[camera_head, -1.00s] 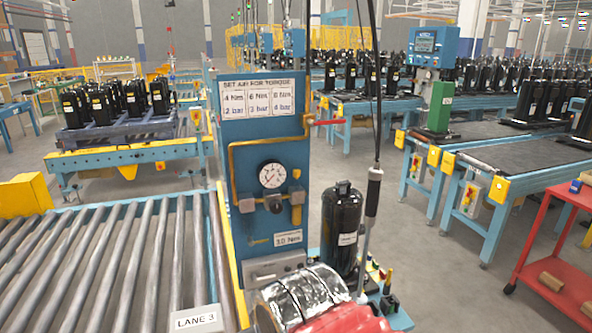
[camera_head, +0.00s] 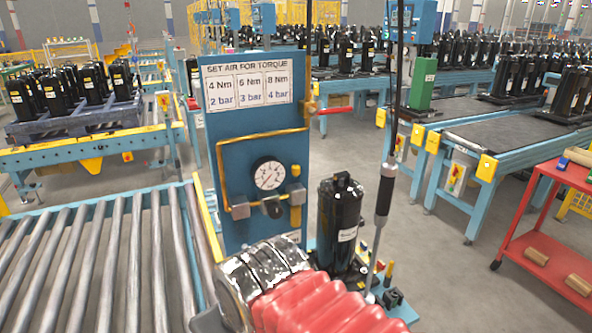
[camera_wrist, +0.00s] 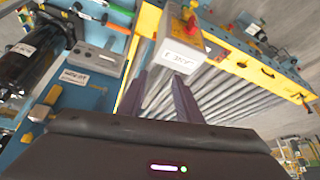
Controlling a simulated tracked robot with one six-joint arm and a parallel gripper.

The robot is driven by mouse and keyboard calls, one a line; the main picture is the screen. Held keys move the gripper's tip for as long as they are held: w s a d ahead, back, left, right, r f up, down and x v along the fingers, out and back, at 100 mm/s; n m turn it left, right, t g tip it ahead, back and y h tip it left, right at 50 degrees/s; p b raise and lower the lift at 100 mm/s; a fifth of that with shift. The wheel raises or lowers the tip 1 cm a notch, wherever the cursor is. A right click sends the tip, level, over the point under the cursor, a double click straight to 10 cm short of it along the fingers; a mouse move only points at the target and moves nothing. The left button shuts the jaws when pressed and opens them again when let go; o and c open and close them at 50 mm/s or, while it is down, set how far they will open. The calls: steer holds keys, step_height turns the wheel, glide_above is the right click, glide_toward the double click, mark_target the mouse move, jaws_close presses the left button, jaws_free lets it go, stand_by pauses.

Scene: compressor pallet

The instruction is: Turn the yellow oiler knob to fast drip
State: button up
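A blue panel (camera_head: 235,133) stands in the middle of the head view. It bears a pressure gauge (camera_head: 268,174), a dark round knob (camera_head: 272,208) below it, and a yellow fitting (camera_head: 297,193) to the right, seemingly the oiler; its knob setting is too small to read. The wrist view shows a yellow-orange part (camera_wrist: 40,113) at left, perhaps the same fitting. My gripper (camera_wrist: 160,76) shows in the wrist view with its two dark fingers apart and nothing between them. It points toward the rollers and lane box, away from that part. The head view does not show it.
A torque sign (camera_head: 248,85) tops the panel. A black compressor (camera_head: 340,215) and hanging tool (camera_head: 385,190) stand close on its right. Rollers (camera_head: 90,265) lie left. A white lane box (camera_wrist: 178,52) with a red button is ahead of my fingers. A red cart (camera_head: 535,225) stands right.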

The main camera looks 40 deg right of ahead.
steer(key=shift+o, duration=0.5)
steer(key=shift+a, duration=0.1)
steer(key=shift+o, duration=0.5)
steer(key=shift+w, duration=0.2)
steer(key=m+t+h, duration=0.4)
steer(key=t+h, duration=0.2)
steer(key=t, duration=0.5)
glide_toward(297, 170)
steer(key=v, duration=0.5)
steer(key=shift+s+f, duration=0.15)
steer(key=shift+f, duration=0.15)
steer(key=x, duration=1.3)
steer(key=shift+w+r, duration=0.15)
steer(key=shift+w, duration=0.2)
